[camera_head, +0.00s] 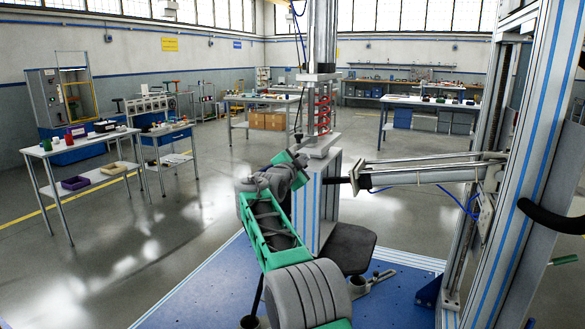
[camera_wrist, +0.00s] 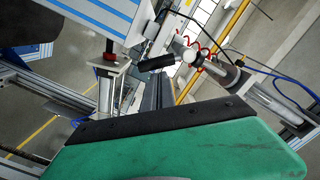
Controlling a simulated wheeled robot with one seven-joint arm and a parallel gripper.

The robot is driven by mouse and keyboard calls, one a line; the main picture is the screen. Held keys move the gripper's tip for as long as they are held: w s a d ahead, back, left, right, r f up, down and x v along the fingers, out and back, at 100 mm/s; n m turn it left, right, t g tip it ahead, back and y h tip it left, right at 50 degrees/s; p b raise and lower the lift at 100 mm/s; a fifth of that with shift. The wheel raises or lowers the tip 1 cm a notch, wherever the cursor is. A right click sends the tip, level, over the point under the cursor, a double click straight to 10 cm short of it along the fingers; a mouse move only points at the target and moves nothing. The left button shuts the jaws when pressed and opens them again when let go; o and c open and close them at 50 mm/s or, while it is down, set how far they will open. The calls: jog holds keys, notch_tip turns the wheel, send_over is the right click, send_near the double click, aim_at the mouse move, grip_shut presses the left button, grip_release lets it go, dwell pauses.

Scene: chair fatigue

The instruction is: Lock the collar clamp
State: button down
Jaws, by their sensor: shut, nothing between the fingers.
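My gripper (camera_head: 292,166) is at the far end of my green and grey arm, just left of the grey post in the head view. It is shut and empty; its fingertips are small and dark there. In the wrist view a broad green part with a black edge fills the bottom, and no separate fingertips can be made out. A short black handle (camera_wrist: 157,63) lies ahead beside silver metal fittings, apart from the green part. It may belong to the collar clamp, but I cannot tell the clamp or its lock state for sure.
The test rig has an upright cylinder (camera_head: 322,35) with a red coil (camera_head: 323,108) below it. A horizontal metal arm (camera_head: 430,172) reaches in from the frame (camera_head: 515,150) at right. A dark seat pad (camera_head: 346,247) sits low over the blue base plate (camera_head: 195,290).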

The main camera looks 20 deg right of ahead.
jog(key=f+m+b, duration=0.1)
jog(key=m, duration=0.1)
jog(key=w+a+f+m+b, duration=0.1)
jog(key=m+b, duration=0.1)
jog(key=f+m+b, duration=0.1)
jog(key=m+b, duration=0.1)
jog(key=m, duration=0.1)
jog(key=shift+w+a+t, duration=0.3)
jog(key=shift+w+a, duration=0.05)
jog(key=shift+w, duration=0.05)
jog(key=shift+b, duration=0.3)
